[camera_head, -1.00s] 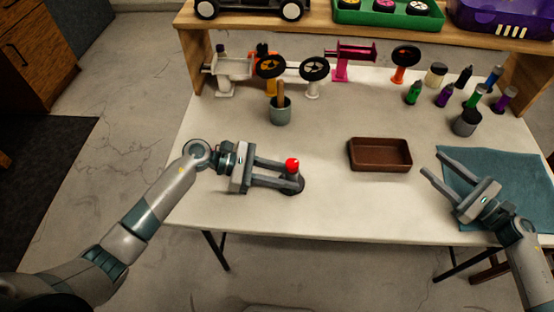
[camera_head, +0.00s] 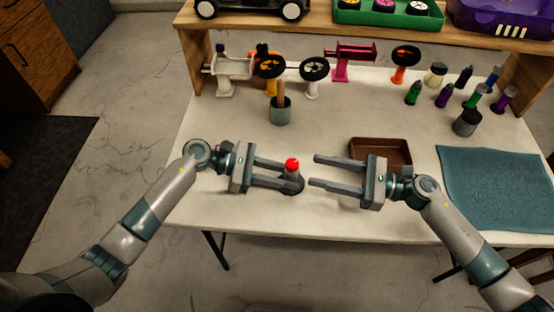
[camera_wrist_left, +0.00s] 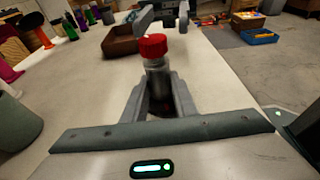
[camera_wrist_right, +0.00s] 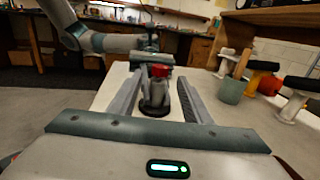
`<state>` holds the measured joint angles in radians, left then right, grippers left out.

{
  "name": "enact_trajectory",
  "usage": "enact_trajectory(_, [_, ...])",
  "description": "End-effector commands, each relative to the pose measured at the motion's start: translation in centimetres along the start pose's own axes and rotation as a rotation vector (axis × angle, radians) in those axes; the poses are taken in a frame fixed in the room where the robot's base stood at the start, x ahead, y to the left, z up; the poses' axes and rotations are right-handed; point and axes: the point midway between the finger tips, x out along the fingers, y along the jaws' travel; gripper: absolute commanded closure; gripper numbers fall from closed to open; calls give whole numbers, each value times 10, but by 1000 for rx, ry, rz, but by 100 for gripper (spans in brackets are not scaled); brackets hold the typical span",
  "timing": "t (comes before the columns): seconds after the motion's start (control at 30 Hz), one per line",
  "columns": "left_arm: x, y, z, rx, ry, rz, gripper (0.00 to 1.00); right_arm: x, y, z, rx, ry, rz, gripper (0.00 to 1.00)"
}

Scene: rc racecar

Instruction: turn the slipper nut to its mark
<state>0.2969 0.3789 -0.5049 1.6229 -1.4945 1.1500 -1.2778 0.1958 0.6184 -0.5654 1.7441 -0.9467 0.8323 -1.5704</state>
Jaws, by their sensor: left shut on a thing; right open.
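The slipper nut is a red cap (camera_head: 292,164) on top of a grey upright post (camera_head: 292,176) with a dark round base on the table. The red nut also shows in the left wrist view (camera_wrist_left: 153,45) and the right wrist view (camera_wrist_right: 159,70). My left gripper (camera_head: 286,174) is shut on the grey post, below the red nut. My right gripper (camera_head: 315,171) is open, to the right of the post, its fingers pointing left toward it and apart from it. A light spot shows on the nut's rim in the left wrist view; I cannot tell whether it is the mark.
A brown tray (camera_head: 407,160) lies just behind my right gripper. A grey cup (camera_head: 281,115) with a wooden handle stands behind the post. A blue mat (camera_head: 500,190) lies at the right. Wheel stands and bottles line the back under a wooden shelf.

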Motion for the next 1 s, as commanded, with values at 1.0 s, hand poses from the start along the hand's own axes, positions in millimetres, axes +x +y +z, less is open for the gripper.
enact_trajectory(1.0, [0, 0, -1, 0, 1, 0, 94, 93, 0, 1, -2, -2, 0, 56])
